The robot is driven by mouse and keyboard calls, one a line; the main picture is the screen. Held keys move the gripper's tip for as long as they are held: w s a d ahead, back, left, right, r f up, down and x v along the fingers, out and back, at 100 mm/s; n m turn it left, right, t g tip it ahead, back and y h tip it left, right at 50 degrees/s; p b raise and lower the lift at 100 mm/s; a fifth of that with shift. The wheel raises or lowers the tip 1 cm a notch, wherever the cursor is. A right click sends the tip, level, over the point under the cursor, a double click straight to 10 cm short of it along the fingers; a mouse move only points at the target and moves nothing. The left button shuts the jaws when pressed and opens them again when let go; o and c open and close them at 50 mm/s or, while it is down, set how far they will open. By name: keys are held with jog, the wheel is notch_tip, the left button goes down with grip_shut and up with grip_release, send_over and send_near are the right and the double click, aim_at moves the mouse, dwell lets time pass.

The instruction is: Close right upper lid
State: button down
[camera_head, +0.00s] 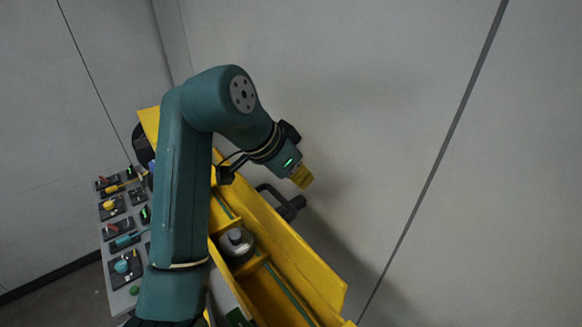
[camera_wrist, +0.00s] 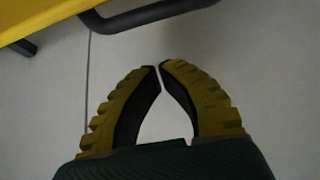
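A long yellow case (camera_head: 262,290) with open compartments stands behind and right of my arm. A yellow panel (camera_head: 310,262) runs along its right side and stands raised; I take it for the right upper lid, open. A dark handle (camera_head: 282,200) sticks out on the panel's wall side. In the wrist view, the yellow panel's edge (camera_wrist: 30,15) and the dark handle (camera_wrist: 150,14) show at the top. My gripper (camera_head: 301,177) is beyond the panel, on the wall side, above the handle. Its yellow-and-black fingers (camera_wrist: 160,66) meet at the tips with nothing between them. It appears apart from the panel.
A grey board (camera_head: 125,262) with several small tools and parts stands at the left. A round grey-and-black item (camera_head: 237,244) sits in a compartment of the case. The pale wall (camera_head: 440,130) is close behind the panel. My arm hides part of the case.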

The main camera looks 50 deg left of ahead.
jog(key=f, duration=0.1)
jog(key=s+f+p, duration=0.1)
jog(key=f, duration=0.1)
jog(key=shift+s+a, duration=0.1)
jog(key=shift+s, duration=0.25)
jog(key=shift+s+a+r+t, duration=0.1)
jog(key=shift+s+t, duration=0.25)
jog(key=shift+t, duration=0.55)
